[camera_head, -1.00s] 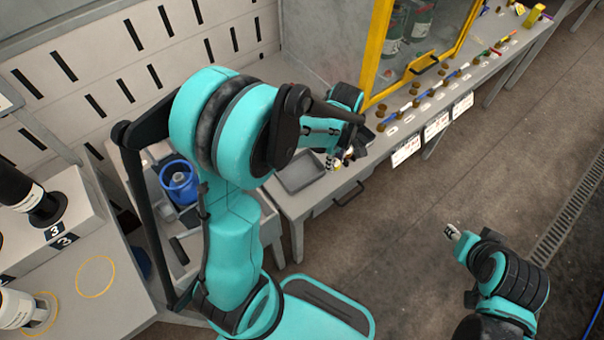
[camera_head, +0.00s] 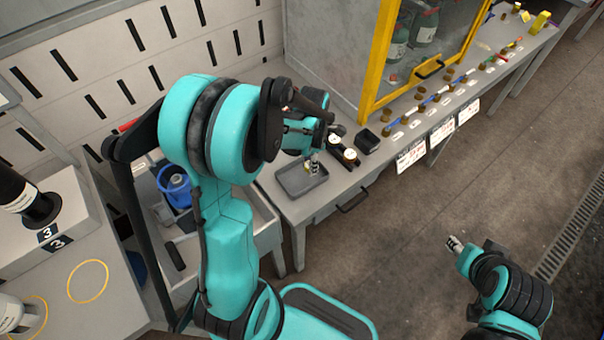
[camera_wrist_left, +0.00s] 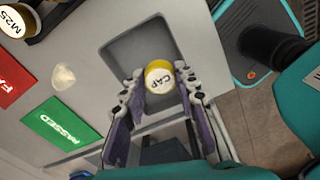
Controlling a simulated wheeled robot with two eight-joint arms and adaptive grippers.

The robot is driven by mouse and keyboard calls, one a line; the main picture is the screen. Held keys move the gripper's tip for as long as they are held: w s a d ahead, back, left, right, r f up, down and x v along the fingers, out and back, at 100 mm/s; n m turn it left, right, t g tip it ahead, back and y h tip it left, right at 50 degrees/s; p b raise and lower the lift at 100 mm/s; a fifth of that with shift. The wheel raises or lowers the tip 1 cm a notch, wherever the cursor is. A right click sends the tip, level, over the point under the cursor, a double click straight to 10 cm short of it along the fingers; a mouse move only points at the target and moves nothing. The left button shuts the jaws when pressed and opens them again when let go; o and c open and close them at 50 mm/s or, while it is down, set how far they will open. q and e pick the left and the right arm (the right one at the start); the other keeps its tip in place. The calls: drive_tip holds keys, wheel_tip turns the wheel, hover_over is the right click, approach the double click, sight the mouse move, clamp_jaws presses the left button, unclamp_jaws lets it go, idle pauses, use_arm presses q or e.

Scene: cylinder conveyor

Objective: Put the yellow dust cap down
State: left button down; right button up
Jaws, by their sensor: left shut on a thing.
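The yellow dust cap (camera_wrist_left: 159,78), with a white top marked "CAP", is between the fingertips of my left gripper (camera_wrist_left: 157,85) in the left wrist view. The left gripper is shut on it. In the head view my left gripper (camera_head: 313,168) points down over the grey shallow tray (camera_head: 290,188) on the bench. The tray (camera_wrist_left: 122,50) lies behind and below the cap in the wrist view; I cannot tell whether the cap touches its floor. My right gripper (camera_head: 455,243) hangs over the floor, away from the bench, too small to read.
Two white-topped pieces (camera_head: 350,154) and a black box (camera_head: 367,141) stand right of the tray. A yellow-framed cabinet (camera_head: 376,70) stands behind them. Green "PASSED" (camera_wrist_left: 62,122) and red (camera_wrist_left: 12,82) labels lie beside the tray. A blue container (camera_head: 176,188) sits left.

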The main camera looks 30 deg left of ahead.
use_arm(q)
drive_tip(key=a+f, duration=0.1)
drive_tip(key=a, duration=0.1)
drive_tip(key=shift+s+a+f+b, duration=0.2)
drive_tip(key=shift+a+f+b, duration=0.1)
drive_tip(key=shift+f, duration=0.1)
drive_tip(key=shift+f+b, duration=0.95)
drive_tip(key=shift+f, duration=0.95)
drive_tip(key=shift+f, duration=0.15)
drive_tip(key=c, duration=1.2)
unclamp_jaws()
drive_tip(key=shift+o, duration=0.2)
